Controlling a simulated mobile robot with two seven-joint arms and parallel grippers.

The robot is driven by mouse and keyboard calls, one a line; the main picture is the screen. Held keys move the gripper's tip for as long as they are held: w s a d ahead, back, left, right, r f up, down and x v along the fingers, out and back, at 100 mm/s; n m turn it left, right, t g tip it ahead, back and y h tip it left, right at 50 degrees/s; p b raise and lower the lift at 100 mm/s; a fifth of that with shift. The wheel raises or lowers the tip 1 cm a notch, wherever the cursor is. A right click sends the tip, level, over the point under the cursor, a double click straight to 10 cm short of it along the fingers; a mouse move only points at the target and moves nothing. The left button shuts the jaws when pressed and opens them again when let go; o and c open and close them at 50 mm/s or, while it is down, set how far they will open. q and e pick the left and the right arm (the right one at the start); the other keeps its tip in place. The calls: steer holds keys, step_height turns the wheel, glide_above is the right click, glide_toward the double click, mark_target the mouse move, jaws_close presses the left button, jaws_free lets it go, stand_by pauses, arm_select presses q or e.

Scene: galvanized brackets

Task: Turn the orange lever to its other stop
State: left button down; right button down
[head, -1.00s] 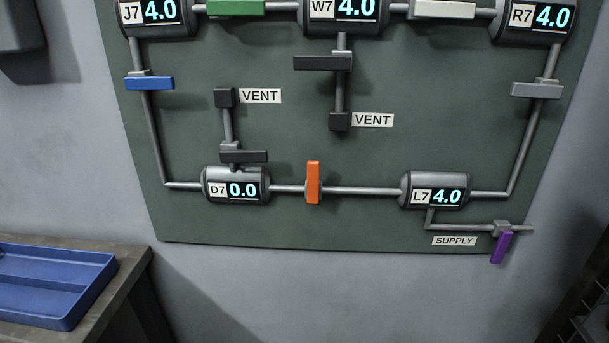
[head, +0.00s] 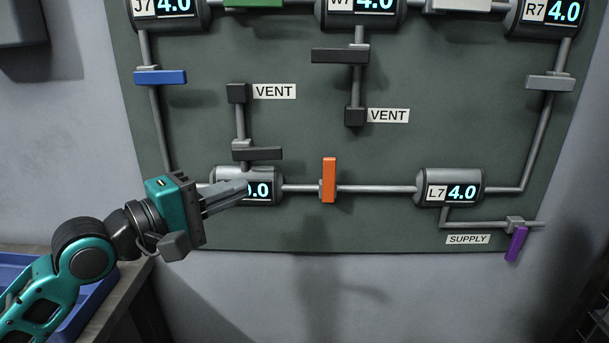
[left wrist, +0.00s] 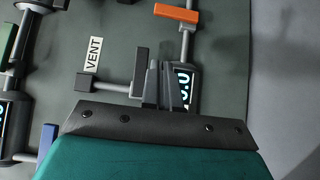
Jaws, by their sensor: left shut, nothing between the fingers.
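The orange lever (head: 328,180) stands upright, across the horizontal pipe (head: 380,189) between tank D7 (head: 272,172) and tank L7 (head: 449,187). It also shows in the left wrist view (left wrist: 176,13) near the top. My left gripper (head: 245,187) is in front of D7, left of the lever and apart from it. Its fingers are shut and empty, and they hide part of D7's label and readout. In the left wrist view the fingertips (left wrist: 165,68) point up, below the lever. L7 reads 4.0. My right gripper is not in view.
A black lever (head: 257,153) sits just above D7, close to my left gripper. Blue (head: 160,77), grey (head: 550,83) and purple (head: 516,244) levers sit farther off. A blue tray (head: 92,302) lies on a bench at lower left. The panel around the orange lever is clear.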

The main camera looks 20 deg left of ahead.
arm_select(q)
glide_toward(329, 179)
steer(key=w+a, duration=0.1)
steer(key=w+a+r, duration=0.1)
steer(key=w, duration=0.1)
steer(key=w+r, duration=0.1)
steer(key=shift+w+a+p, duration=0.2)
steer(key=shift+a+p, duration=0.1)
steer(key=shift+a, duration=0.1)
steer(key=shift+w+d+f, duration=0.1)
steer(key=shift+w+d, duration=0.2)
steer(key=shift+d, duration=0.4)
steer(key=shift+w+d, duration=0.3)
steer(key=shift+d, duration=0.4)
steer(key=shift+w+d, duration=0.25)
steer(key=shift+d, duration=0.45)
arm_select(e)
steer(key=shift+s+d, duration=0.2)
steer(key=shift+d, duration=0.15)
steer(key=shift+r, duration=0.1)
arm_select(q)
steer(key=shift+d+p, duration=0.15)
steer(key=shift+p, duration=0.5)
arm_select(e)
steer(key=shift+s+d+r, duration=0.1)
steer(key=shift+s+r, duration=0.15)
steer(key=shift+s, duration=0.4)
